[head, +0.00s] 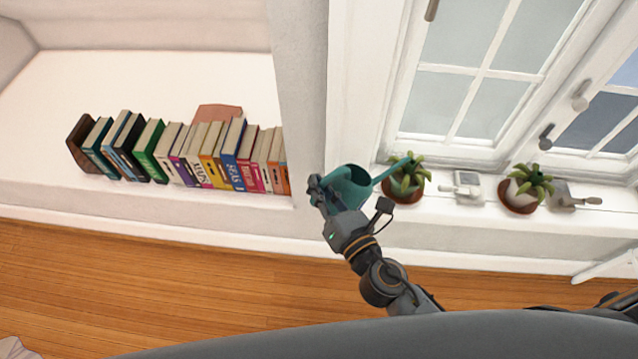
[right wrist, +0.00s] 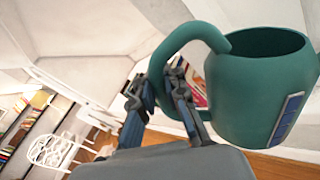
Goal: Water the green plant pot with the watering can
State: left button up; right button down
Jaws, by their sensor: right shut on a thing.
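My right gripper (head: 322,190) is shut on the handle of the teal watering can (head: 350,186). The can is held at the window sill, its spout pointing right with the tip over the nearer potted plant (head: 408,175). In the right wrist view the fingers (right wrist: 160,92) close around the handle of the can (right wrist: 262,85), whose open top shows. This plant's green leaves partly hide its pot, which has a reddish-brown base. No water is visible. A second plant (head: 528,183) stands farther right in a pale pot. My left gripper is out of view.
A small white device (head: 467,185) sits between the plants, and a grey object with a handle (head: 570,197) lies right of the second plant. A row of books (head: 190,155) fills the ledge at left. Window handles (head: 546,136) project above the sill.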

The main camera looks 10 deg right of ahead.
jog(key=shift+r, duration=0.1)
dwell(0.4)
jog(key=r+p, duration=0.2)
jog(key=p, duration=0.1)
jog(key=shift+w+d+m, duration=0.2)
jog(key=shift+m, duration=0.1)
jog(key=shift+d+r+p, duration=0.15)
jog(key=shift+r+p, duration=0.05)
jog(key=shift+p, duration=0.2)
jog(key=shift+f, duration=0.15)
dwell(0.8)
